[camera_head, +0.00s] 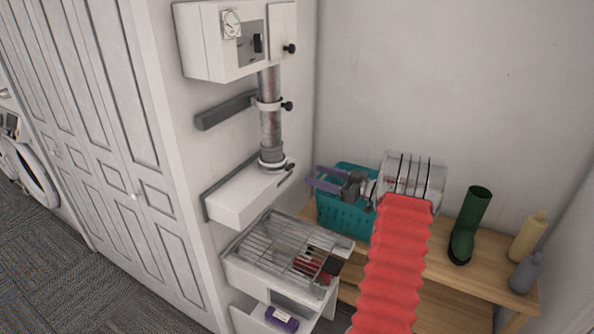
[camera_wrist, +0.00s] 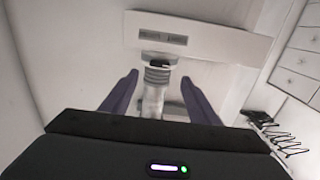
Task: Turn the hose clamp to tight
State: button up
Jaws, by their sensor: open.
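A grey metal duct (camera_head: 270,130) runs upright between two white wall boxes. One hose clamp with a black knob (camera_head: 287,105) sits around its upper part. Another clamp (camera_head: 272,161) sits at the lower end, with a dark lever or knob (camera_head: 290,167). I cannot tell how tight either is. My gripper (camera_head: 313,176) is open and empty, with purple fingers pointing left, to the right of the lower clamp and apart from it. In the wrist view my gripper (camera_wrist: 160,79) has a ribbed collar (camera_wrist: 157,75) on the duct between its fingertips, farther away.
The upper box (camera_head: 225,45) carries a dial and knobs; the lower box (camera_head: 240,198) sticks out from the wall. Below is a wire rack (camera_head: 285,250). A teal basket (camera_head: 345,218), a white slotted rack (camera_head: 412,172), a green boot (camera_head: 468,228) and bottles (camera_head: 527,240) stand at right.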

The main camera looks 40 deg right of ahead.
aim_at(292, 168)
jog(key=x, duration=0.8)
jog(key=shift+w, duration=0.15)
jog(key=shift+c, duration=0.6)
jog(key=c, duration=0.9)
jog(key=shift+a, duration=0.25)
jog(key=shift+d, duration=0.1)
